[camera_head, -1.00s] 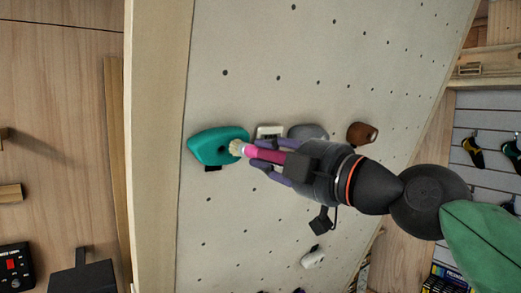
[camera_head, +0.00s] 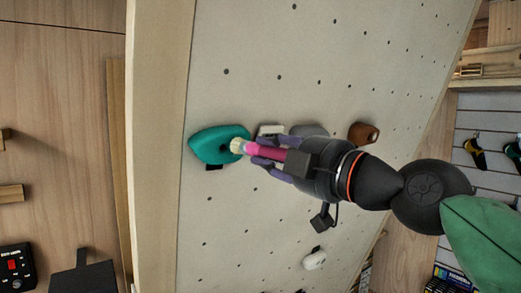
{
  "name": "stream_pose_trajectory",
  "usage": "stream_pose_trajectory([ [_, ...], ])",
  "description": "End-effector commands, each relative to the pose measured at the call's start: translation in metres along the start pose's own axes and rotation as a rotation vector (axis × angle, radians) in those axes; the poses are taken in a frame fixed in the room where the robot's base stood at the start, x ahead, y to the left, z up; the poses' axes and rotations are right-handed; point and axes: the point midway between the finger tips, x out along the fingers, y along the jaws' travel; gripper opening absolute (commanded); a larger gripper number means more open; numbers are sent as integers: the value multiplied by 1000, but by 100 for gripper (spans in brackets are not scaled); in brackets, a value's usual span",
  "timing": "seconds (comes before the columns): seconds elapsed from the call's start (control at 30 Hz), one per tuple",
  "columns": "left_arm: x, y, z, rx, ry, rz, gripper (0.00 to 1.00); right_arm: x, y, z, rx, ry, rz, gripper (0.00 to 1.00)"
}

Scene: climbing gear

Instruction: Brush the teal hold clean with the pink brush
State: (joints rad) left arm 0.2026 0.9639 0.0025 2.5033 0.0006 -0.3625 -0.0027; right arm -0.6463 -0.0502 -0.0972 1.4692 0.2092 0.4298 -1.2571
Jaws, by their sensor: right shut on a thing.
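The teal hold (camera_head: 211,146) is fixed on the pale climbing panel, left of centre. The pink brush (camera_head: 262,150) points left with its cream bristles (camera_head: 237,146) in front of the hold's right part. I cannot tell for sure whether the bristles touch the hold. My right gripper (camera_head: 268,154) comes in from the right and is shut on the brush's handle; its purple fingers lie on both sides of the pink part. The back of the handle is hidden by the gripper. My left gripper is not in view.
A white hold (camera_head: 270,130), a grey hold (camera_head: 309,130) and a brown hold (camera_head: 363,133) sit right of the teal hold. A white hold (camera_head: 314,260) is lower down. The panel (camera_head: 280,45) is bare above; a wooden edge (camera_head: 152,150) bounds it at left.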

Motion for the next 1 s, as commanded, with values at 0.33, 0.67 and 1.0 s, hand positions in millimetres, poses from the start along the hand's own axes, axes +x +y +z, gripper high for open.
stream_pose_trajectory([
  [0.33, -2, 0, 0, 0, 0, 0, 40, 2, -6, -5, 1, 2, 1, 0],
  [0.67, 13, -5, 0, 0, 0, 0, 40, -2, 8, 11, 0, 1, 0, 0],
  [1.0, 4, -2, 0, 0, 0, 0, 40, 0, -1, -3, -1, 2, -2, 0],
])
